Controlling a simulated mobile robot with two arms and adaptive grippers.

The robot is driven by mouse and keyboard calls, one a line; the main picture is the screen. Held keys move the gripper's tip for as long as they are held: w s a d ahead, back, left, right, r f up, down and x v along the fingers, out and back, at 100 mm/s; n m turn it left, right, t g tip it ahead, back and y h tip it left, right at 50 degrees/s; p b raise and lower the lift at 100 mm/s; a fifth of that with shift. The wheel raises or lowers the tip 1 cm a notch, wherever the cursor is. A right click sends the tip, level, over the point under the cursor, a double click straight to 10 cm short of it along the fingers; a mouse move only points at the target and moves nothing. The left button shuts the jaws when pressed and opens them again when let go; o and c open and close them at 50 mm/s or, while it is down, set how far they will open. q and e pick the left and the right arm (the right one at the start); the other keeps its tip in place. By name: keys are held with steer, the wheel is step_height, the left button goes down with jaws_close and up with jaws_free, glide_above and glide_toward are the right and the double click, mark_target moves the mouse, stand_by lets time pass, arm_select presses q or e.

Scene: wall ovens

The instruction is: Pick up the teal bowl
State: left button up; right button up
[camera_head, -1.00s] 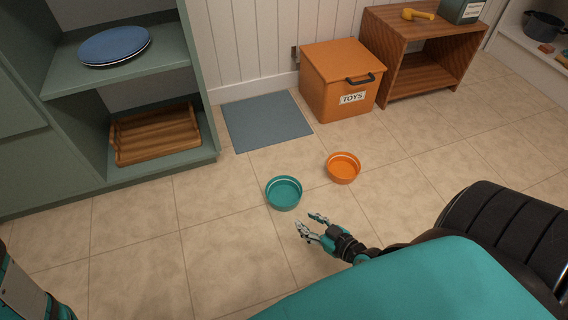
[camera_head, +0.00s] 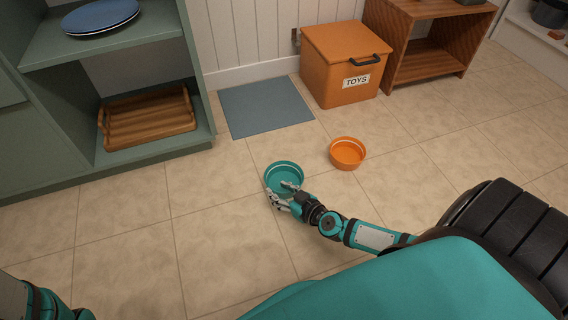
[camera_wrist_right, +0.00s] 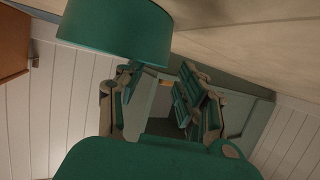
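The teal bowl (camera_head: 284,171) sits upright on the tiled floor. My right gripper (camera_head: 281,191) is at its near side, with the fingertips overlapping the near rim in the head view. In the right wrist view the bowl (camera_wrist_right: 115,32) fills the upper left, close to one finger. The two fingers (camera_wrist_right: 160,100) are spread apart with nothing between them. I cannot tell whether a finger touches the bowl or reaches inside it. Part of the near rim is hidden by the gripper. Only part of my left arm shows at the lower left; its gripper is out of view.
An orange bowl (camera_head: 347,153) stands right of the teal one. Behind are a grey-blue mat (camera_head: 264,107), an orange toy box (camera_head: 341,75) and a wooden shelf unit (camera_head: 425,50). A green cabinet (camera_head: 100,170) with blue plates (camera_head: 100,16) and a wooden tray (camera_head: 148,120) is at left.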

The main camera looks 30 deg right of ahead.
mark_target(273, 187)
steer(key=b+x, duration=0.2)
steer(key=x, duration=0.2)
steer(key=shift+f, duration=0.2)
steer(key=shift+w+a+f, duration=0.1)
steer(key=shift+w, duration=0.3)
jaws_close()
